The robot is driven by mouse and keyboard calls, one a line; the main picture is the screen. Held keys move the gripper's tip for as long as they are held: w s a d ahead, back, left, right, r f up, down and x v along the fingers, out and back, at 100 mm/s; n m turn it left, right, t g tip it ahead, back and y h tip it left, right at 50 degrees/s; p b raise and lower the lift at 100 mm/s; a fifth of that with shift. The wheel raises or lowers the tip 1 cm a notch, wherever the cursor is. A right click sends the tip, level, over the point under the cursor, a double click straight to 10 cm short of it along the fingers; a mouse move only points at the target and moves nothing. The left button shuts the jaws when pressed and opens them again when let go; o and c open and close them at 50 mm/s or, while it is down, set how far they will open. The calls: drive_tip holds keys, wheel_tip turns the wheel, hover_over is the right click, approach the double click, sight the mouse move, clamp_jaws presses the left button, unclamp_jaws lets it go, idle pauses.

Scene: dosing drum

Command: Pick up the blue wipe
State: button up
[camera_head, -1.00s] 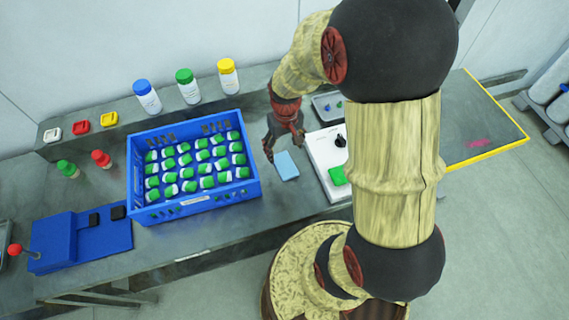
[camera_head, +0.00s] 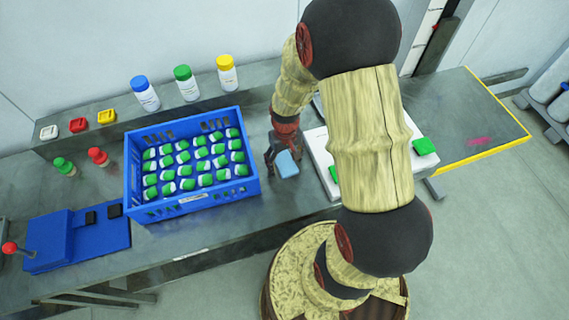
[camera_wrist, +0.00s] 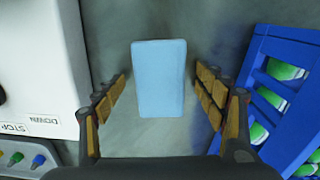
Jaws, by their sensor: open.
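The blue wipe (camera_head: 287,164) is a light blue rectangle on the grey bench, between the blue crate and the white device. My gripper (camera_head: 281,166) is low over it, its fingers on either side of the wipe in the head view. In the wrist view the wipe (camera_wrist: 160,78) lies between the two open fingers (camera_wrist: 160,92), with a gap on each side. Nothing is held. The wipe's near end lies close to the palm in that view.
The white device (camera_wrist: 35,60) with a printed label is close on the other side. Bottles with blue, green and yellow caps (camera_head: 227,76) stand on the back ledge.

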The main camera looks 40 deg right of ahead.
sight(287, 164)
drive_tip(key=shift+c, duration=0.7)
drive_tip(key=c, duration=0.7)
drive_tip(key=shift+c, duration=0.6)
drive_tip(key=shift+r, duration=0.15)
drive_tip(key=shift+r, duration=0.5)
wheel_tip(287, 164, up, 3)
drive_tip(key=shift+s+d+f+p, duration=0.15)
drive_tip(key=shift+p, duration=0.35)
drive_tip(key=s+d+r+p, duration=0.2)
drive_tip(key=s+d+r, duration=0.5)
drive_tip(key=s+r, duration=0.2)
drive_tip(key=shift+s, duration=1.35)
